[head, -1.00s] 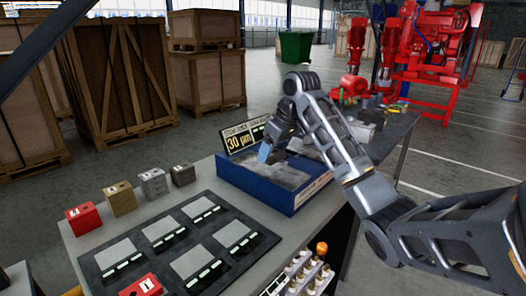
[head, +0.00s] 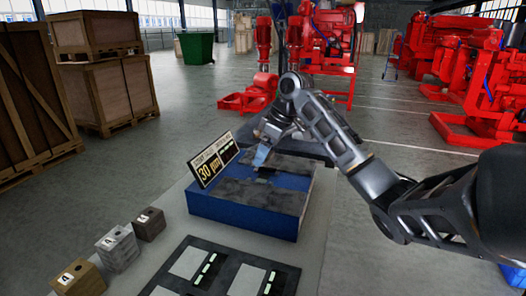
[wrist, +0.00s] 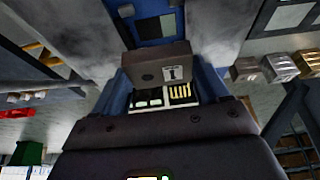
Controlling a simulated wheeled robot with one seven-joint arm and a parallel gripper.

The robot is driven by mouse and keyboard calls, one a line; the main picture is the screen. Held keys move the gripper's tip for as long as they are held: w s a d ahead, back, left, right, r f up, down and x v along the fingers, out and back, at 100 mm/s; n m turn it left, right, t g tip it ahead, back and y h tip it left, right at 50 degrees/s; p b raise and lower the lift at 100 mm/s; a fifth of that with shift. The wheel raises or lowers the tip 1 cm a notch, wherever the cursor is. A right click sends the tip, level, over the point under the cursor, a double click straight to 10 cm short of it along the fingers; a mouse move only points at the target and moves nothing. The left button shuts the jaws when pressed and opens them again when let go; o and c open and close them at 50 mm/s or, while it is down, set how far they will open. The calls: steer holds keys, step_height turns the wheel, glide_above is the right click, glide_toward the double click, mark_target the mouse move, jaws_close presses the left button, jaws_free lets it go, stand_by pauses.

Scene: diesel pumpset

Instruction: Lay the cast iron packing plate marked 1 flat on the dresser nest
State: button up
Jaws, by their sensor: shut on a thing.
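The packing plate (wrist: 150,62) is a dark, flat block with a round dark spot and a white label reading 1, seen close up in the wrist view. My gripper (wrist: 163,84) is shut on it, with a blue finger on each side. In the head view my gripper (head: 262,156) is over the blue dresser (head: 240,217), between its grey stone pads. The plate is hard to make out there. Beyond the plate in the wrist view, a blue gap with a dark square (wrist: 149,30) shows, likely the nest. I cannot tell whether the plate touches it.
A "30 µm" sign (head: 213,160) stands at the dresser's left edge. Brown, grey and dark numbered blocks (head: 117,248) line the bench's left side. A black panel with grey squares (head: 222,272) lies in front. Red machinery (head: 325,40) stands beyond on the floor.

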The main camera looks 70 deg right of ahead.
steer(key=shift+r+p, duration=0.1)
steer(key=shift+p, duration=0.25)
steer(key=shift+f+b, duration=1.05)
steer(key=shift+f, duration=1.35)
steer(key=shift+p, duration=0.5)
steer(key=shift+f, duration=0.25)
steer(key=o, duration=1.4)
steer(key=shift+r, duration=0.1)
